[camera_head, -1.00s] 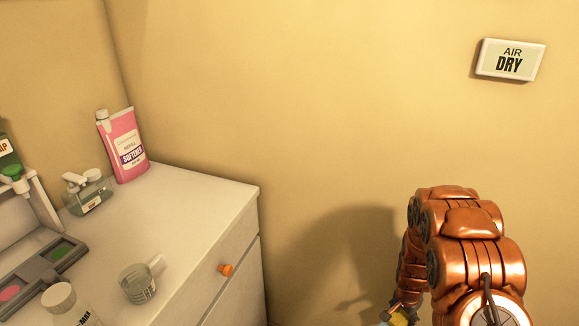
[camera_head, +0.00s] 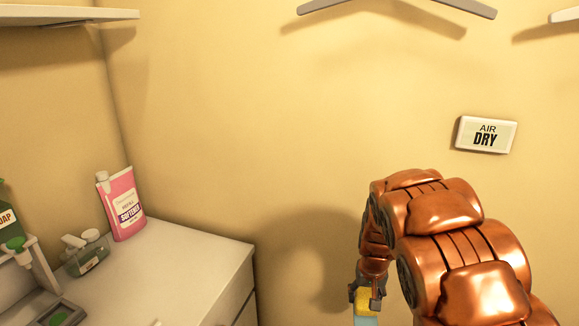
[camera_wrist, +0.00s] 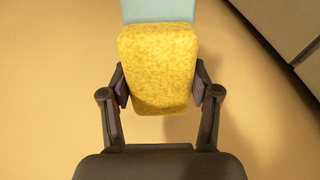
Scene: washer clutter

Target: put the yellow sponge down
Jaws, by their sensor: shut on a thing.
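The yellow sponge (camera_wrist: 158,70) is held between the two fingers of my gripper (camera_wrist: 160,88) in the wrist view. A pale blue part (camera_wrist: 158,10) shows at its far end. In the head view, my gripper (camera_head: 367,295) is low, right of the white cabinet, with a bit of the sponge (camera_head: 361,301) showing. The lower part of the sponge is cut off by the frame edge there. The sponge is in the air, apart from the cabinet top.
The white cabinet (camera_head: 185,262) stands at the left with free room on its top. A pink softener carton (camera_head: 124,204), a clear dispenser bottle (camera_head: 86,254) and a green soap bottle (camera_head: 8,222) stand on its left part. An AIR DRY sign (camera_head: 486,135) hangs on the wall.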

